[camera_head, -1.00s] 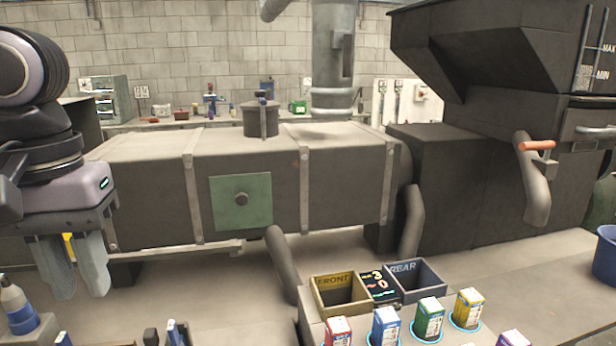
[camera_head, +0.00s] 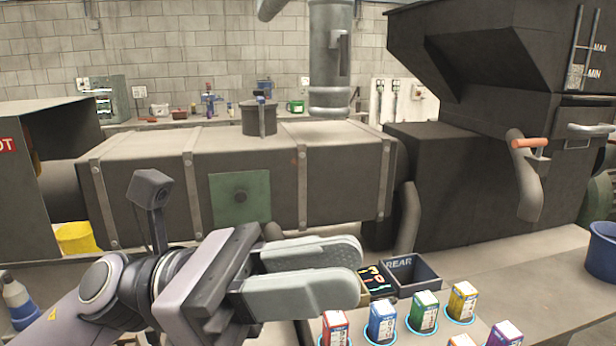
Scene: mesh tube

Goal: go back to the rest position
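My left gripper (camera_head: 354,270) reaches in from the lower left and points right, in front of the long dark drum. Its two grey fingers lie side by side with a narrow gap and hold nothing that I can see. They cover the front bin and the left part of the small display (camera_head: 378,282). The rear bin (camera_head: 413,274) stands just right of the fingertips. My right gripper is not in view.
Red (camera_head: 335,328), blue (camera_head: 382,321), green (camera_head: 424,311) and yellow (camera_head: 462,302) cartons stand below and right of my gripper. A blue tub (camera_head: 604,255) is at the right edge. A bottle (camera_head: 18,300) and a yellow bin (camera_head: 76,238) are at left.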

